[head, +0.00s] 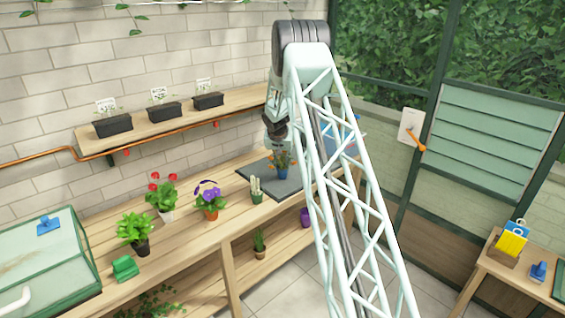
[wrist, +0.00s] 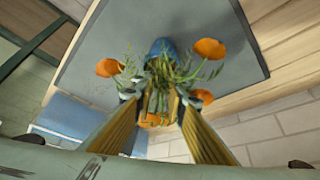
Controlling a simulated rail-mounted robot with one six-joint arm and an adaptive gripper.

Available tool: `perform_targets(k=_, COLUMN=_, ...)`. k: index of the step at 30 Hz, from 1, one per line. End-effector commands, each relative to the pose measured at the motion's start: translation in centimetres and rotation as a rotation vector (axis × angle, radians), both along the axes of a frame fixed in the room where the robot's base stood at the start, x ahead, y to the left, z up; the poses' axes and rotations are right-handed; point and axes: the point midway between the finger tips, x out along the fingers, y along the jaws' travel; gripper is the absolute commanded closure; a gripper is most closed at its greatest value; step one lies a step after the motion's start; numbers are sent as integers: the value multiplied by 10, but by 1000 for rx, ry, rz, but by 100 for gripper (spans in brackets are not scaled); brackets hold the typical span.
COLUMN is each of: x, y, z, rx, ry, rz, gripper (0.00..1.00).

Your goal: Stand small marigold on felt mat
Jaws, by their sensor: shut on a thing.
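The small marigold, with orange blooms (head: 279,158) and a blue pot (head: 282,174), stands upright over the dark grey felt mat (head: 290,187) on the bench. In the wrist view its blue pot (wrist: 160,47) and several orange blooms (wrist: 208,48) show against the grey mat (wrist: 105,38). My gripper (wrist: 161,97) is shut on the marigold's green stems, with a yellowish finger on each side. In the head view my gripper (head: 277,143) is just above the blooms. I cannot tell whether the pot's base touches the mat.
A small cactus (head: 256,190) stands at the mat's left front edge. A purple-flowered pot (head: 209,200), a red-flowered pot (head: 163,197) and a leafy plant (head: 137,233) stand farther left on the bench. A shelf with black planters (head: 165,113) runs along the wall.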

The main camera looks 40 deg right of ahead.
Motion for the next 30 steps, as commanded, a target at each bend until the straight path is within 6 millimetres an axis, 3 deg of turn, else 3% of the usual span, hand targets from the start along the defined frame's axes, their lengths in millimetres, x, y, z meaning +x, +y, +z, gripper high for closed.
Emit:
perform_targets(k=3, x=0, y=0, z=-2, rx=0, ry=0, rz=0, gripper=100)
perform_targets(k=4, x=0, y=0, z=-3, rx=0, ry=0, rz=0, gripper=87)
perform_targets(k=9, x=0, y=0, z=-2, rx=0, ry=0, rz=0, gripper=74)
perform_targets(k=23, x=0, y=0, z=0, rx=0, ry=0, rz=0, gripper=74)
perform_targets(k=30, x=-3, y=4, z=11, rx=-1, ry=-1, rz=0, gripper=74)
